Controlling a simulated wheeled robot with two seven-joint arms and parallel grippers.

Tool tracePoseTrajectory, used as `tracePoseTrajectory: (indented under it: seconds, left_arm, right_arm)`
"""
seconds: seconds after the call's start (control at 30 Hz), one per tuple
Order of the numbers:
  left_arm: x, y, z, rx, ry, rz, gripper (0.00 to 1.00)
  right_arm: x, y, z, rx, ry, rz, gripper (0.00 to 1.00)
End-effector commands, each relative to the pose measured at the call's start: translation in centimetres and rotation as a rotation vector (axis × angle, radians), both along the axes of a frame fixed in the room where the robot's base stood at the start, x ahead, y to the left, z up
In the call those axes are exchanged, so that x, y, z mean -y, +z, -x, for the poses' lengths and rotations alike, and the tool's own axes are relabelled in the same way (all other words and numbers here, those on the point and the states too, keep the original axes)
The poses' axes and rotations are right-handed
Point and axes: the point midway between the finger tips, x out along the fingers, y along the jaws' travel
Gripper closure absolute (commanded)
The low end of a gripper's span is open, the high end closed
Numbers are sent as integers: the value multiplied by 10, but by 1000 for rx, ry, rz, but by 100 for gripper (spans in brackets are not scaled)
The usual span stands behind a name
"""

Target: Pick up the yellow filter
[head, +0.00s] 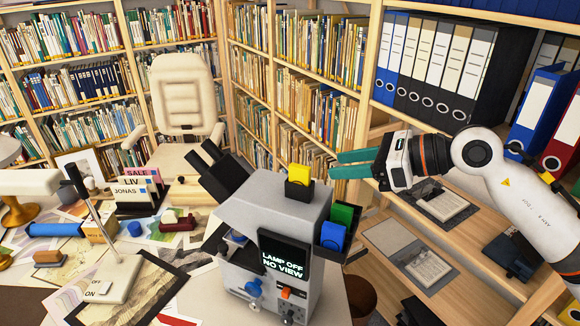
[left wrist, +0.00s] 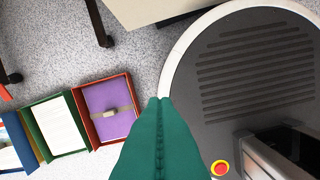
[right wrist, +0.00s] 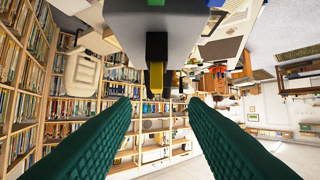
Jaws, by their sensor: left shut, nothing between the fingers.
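The yellow filter (head: 299,174) stands upright in a dark holder on top of the grey microscope (head: 270,225). It also shows in the right wrist view (right wrist: 157,75), partly hidden by dark parts around it. My right gripper (head: 334,165) is open and empty, to the right of the filter and apart from it, with its fingers pointing toward it. In the right wrist view the filter lies beyond the gap between the fingers (right wrist: 160,104). My left gripper (left wrist: 160,100) is shut and empty, seen only in the left wrist view, above the floor.
A green filter (head: 342,215) and a blue filter (head: 333,236) sit in a black rack on the microscope's right side. The microscope's screen (head: 283,256) reads "LAMP OFF NO VIEW". A switch box (head: 108,279) stands left. Shelves with binders (head: 432,55) rise behind my right arm.

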Motion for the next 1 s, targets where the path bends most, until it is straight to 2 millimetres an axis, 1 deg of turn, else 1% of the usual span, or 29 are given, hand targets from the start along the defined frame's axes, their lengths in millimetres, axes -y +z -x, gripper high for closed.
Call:
tracePoseTrajectory:
  seconds: [0.03,0.1,0.23,0.37,0.5,0.6,0.7,0.77,1.0]
  left_arm:
    - [0,9,10,-13,0,-1,100]
    - [-1,14,21,-29,0,-2,100]
    - [-2,20,32,-47,0,-3,100]
    - [-1,23,28,-41,0,-3,100]
    - [0,40,9,-15,0,-1,100]
    - [1,53,2,-1,0,2,100]
    - [1,55,3,-2,0,2,100]
    - [1,56,5,-6,0,2,100]
    - [1,55,12,-16,0,0,100]
  right_arm:
    - [-10,1,-3,-6,3,-3,60]
    - [-21,-4,-7,-6,2,-5,60]
    - [-35,-12,-14,-5,1,-6,60]
    - [-42,-16,-17,-6,-1,-5,60]
    - [-56,-17,-24,-7,1,-7,60]
    - [-70,-21,-31,-8,1,-8,60]
    - [-80,-29,-35,-7,1,-8,60]
    - [-83,-32,-37,-6,0,-8,60]
    - [-85,-35,-38,-5,-2,-7,60]
